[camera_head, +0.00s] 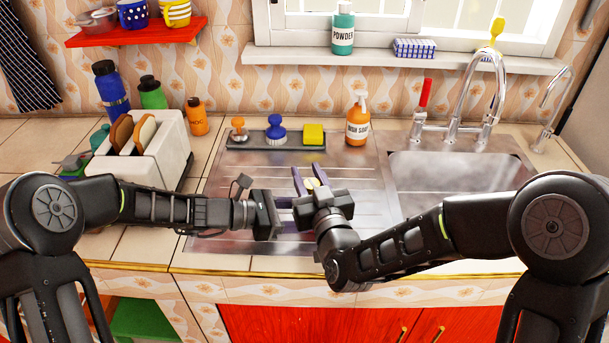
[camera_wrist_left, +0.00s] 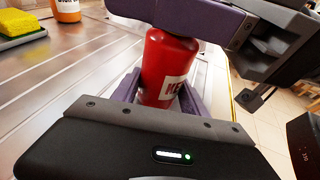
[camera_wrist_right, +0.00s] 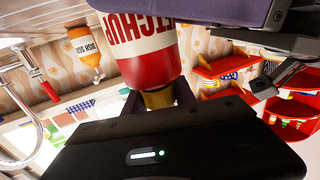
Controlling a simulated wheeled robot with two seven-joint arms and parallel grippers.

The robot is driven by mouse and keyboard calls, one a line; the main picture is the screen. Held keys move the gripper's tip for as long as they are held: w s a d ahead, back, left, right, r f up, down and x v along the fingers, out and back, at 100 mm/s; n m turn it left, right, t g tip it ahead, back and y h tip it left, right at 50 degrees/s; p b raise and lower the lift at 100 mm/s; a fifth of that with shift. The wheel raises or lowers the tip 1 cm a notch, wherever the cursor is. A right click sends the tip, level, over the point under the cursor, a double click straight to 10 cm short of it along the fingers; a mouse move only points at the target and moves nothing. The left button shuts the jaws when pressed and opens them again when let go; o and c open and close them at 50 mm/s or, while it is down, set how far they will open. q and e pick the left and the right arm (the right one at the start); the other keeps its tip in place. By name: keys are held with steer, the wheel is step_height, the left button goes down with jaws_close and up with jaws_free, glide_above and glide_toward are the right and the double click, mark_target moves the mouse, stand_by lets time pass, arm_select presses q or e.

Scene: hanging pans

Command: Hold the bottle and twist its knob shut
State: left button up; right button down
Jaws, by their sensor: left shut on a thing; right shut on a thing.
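The bottle is a red ketchup bottle with a white label; its body shows in the left wrist view (camera_wrist_left: 167,62) and the right wrist view (camera_wrist_right: 150,50). Its yellow-brown knob (camera_wrist_right: 157,98) sits between my right gripper's fingers. In the head view the bottle is mostly hidden by my grippers, and only the pale yellow knob (camera_head: 312,184) shows. My left gripper (camera_head: 288,210) comes in from the left, shut on the bottle's body. My right gripper (camera_head: 309,180) is shut on the knob, with its purple fingers pointing away from me. Whether the knob is fully closed cannot be seen.
The steel drainboard (camera_head: 230,190) lies below my grippers, with the sink basin (camera_head: 455,175) to the right. A tray with brushes and a yellow sponge (camera_head: 313,134), an orange soap bottle (camera_head: 358,122) and a white toaster (camera_head: 150,155) stand behind and left.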

arm_select(q)
steer(key=shift+s, duration=0.1)
arm_select(e)
steer(key=m+h, duration=0.1)
steer(key=h, duration=0.1)
steer(key=m+h, duration=0.2)
steer(key=d+m+t+h, duration=0.1)
steer(key=h, duration=0.2)
steer(key=shift+r+m, duration=0.1)
steer(key=shift+m, duration=0.2)
steer(key=shift+w+d+h, duration=0.1)
steer(key=shift+h, duration=0.2)
steer(key=c, duration=1)
jaws_free()
steer(key=shift+s+a, duration=0.2)
steer(key=shift+s, duration=0.6)
steer(key=s, duration=1)
steer(key=shift+s+a, duration=0.25)
steer(key=shift+a, duration=0.1)
